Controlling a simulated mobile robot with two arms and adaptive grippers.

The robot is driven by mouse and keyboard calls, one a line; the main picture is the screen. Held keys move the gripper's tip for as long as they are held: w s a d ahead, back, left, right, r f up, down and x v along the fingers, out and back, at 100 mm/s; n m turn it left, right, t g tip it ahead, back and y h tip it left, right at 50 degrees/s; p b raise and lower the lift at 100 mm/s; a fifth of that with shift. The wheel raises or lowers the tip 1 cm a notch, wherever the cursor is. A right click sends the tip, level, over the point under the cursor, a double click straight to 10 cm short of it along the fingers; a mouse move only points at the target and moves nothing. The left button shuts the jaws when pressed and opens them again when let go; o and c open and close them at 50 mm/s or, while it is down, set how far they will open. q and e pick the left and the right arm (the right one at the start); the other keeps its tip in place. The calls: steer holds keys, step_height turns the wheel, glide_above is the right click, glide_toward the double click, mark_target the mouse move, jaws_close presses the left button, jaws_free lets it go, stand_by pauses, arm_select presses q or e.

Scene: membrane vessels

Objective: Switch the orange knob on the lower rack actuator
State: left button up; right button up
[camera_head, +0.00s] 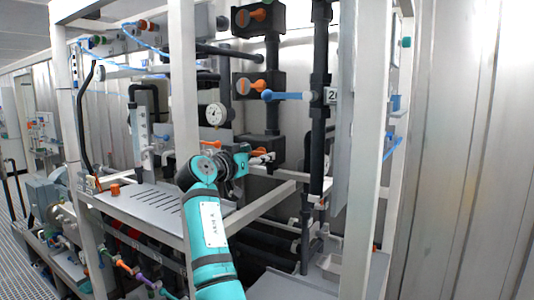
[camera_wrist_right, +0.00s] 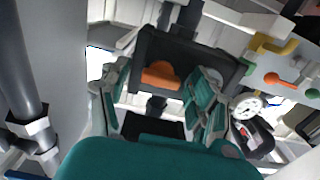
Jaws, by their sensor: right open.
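The lowest orange knob (camera_head: 258,151) of the column of dark actuators shows just past my right gripper (camera_head: 256,160) in the head view, partly covered by it. In the right wrist view, an orange knob (camera_wrist_right: 160,75) sits on a dark actuator box (camera_wrist_right: 190,58), framed between the two open fingers of my right gripper (camera_wrist_right: 157,92). The fingers are apart and nothing is held between them. I cannot tell whether either finger touches the knob or box. My left gripper is in neither view.
Two more orange knobs, upper (camera_head: 257,15) and middle (camera_head: 243,86), sit on actuators above. A blue lever (camera_head: 268,95) and a round gauge (camera_head: 214,115) are close by. A white frame post (camera_head: 183,80) stands left of my right gripper, with a slotted shelf (camera_head: 145,205) below left.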

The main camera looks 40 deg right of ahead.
steer(key=shift+a+r, duration=0.15)
steer(key=shift+a, duration=0.15)
steer(key=shift+c, duration=1)
steer(key=shift+d, duration=0.1)
steer(key=c, duration=1)
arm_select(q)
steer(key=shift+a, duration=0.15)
arm_select(e)
steer(key=shift+o, duration=0.2)
